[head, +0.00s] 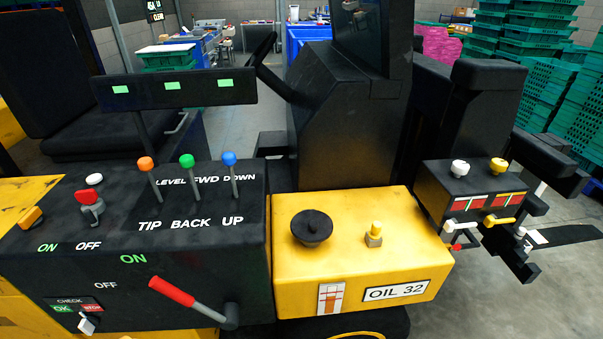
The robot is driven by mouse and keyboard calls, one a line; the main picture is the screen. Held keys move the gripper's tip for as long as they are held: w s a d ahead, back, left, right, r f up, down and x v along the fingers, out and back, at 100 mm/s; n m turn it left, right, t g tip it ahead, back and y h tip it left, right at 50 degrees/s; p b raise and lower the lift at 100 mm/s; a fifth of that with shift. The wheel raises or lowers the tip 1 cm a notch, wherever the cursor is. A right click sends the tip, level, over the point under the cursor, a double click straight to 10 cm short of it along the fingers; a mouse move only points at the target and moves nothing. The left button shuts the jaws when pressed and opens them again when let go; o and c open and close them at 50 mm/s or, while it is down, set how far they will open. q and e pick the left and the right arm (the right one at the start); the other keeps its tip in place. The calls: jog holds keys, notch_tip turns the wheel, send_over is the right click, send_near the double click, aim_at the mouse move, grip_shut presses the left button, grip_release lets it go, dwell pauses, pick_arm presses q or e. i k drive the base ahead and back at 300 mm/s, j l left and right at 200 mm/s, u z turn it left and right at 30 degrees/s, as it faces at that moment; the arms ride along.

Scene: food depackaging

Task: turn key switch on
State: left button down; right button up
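A black control panel (225,262) fills the lower left of the head view. A red-topped switch with a grey stem (91,207), perhaps the key switch, stands on it above the white word OFF. A green word ON is printed to the left of OFF. An orange switch (31,217) sits by the panel's left edge, above ON. I cannot tell for certain which one is the key switch, or its setting. Neither of my grippers can be made out in the view.
A red-handled lever (172,291) and orange (146,164), green (187,161) and blue (230,159) topped sticks rise from the panel. A yellow oil box (345,268) stands right of it. Green crates (535,45) are stacked at the back right.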

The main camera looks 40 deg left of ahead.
aim_at(90, 208)
jog(key=u, duration=2.55)
